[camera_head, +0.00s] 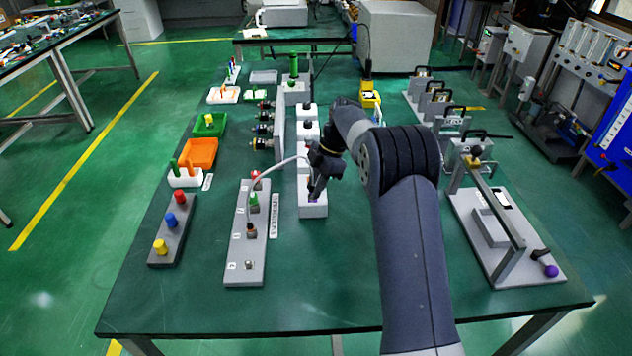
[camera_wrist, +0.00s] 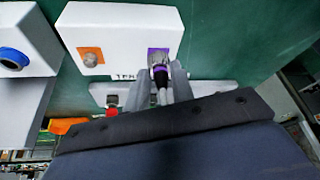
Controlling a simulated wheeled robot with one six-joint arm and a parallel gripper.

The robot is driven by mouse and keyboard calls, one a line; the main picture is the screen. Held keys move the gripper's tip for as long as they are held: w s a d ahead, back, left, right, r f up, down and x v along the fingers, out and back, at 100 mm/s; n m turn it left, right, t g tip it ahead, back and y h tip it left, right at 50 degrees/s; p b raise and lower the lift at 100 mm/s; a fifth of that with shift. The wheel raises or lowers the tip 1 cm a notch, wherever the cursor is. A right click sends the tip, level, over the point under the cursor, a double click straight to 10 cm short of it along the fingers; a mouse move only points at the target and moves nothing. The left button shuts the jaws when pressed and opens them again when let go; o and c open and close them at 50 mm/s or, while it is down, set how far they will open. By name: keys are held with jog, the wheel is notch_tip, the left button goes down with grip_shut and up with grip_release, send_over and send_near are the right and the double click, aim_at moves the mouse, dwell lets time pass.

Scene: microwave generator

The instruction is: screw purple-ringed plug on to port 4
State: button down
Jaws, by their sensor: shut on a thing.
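My gripper (camera_head: 318,188) is over the near end of the row of white boxes and is shut on the purple-ringed plug. In the wrist view, the plug (camera_wrist: 160,78) is between the two fingers (camera_wrist: 165,84), its purple ring against a purple square on a white box (camera_wrist: 122,22). I cannot tell whether it is seated there or apart. The grey port strip (camera_head: 239,250) lies left of my gripper, with red, green and brown connectors. Its nearest port (camera_head: 249,265) is bare metal; its number label is too small to read.
A pale cable (camera_head: 270,172) arcs from near my gripper to the strip. A block with red, blue and yellow pegs (camera_head: 172,232) stands left of the strip. A grey fixture (camera_head: 500,240) stands at the right. The near tabletop is clear.

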jog(key=n+p, duration=0.1)
jog(key=n, duration=0.1)
jog(key=n+g+h+p, duration=0.1)
jog(key=n+p, duration=0.1)
jog(key=n, duration=0.1)
jog(key=shift+w+a+r+n+g, duration=0.15)
jog(key=shift+w+n+g, duration=0.05)
jog(key=shift+n+g, duration=0.1)
jog(key=shift+w+a+n+g+h+p, duration=0.15)
jog(key=shift+n+h+p, duration=0.3)
jog(key=shift+n, duration=0.45)
jog(key=shift+s+n+g+h+p, duration=0.1)
jog(key=shift+n+g+h+p, duration=0.15)
jog(key=shift+n+p, duration=0.45)
jog(key=shift+n, duration=0.3)
jog(key=c, duration=1.2)
grip_release()
jog(key=p+v, duration=1)
jog(key=p, duration=0.4)
jog(key=shift+r, duration=0.25)
jog(key=shift+w, duration=0.1)
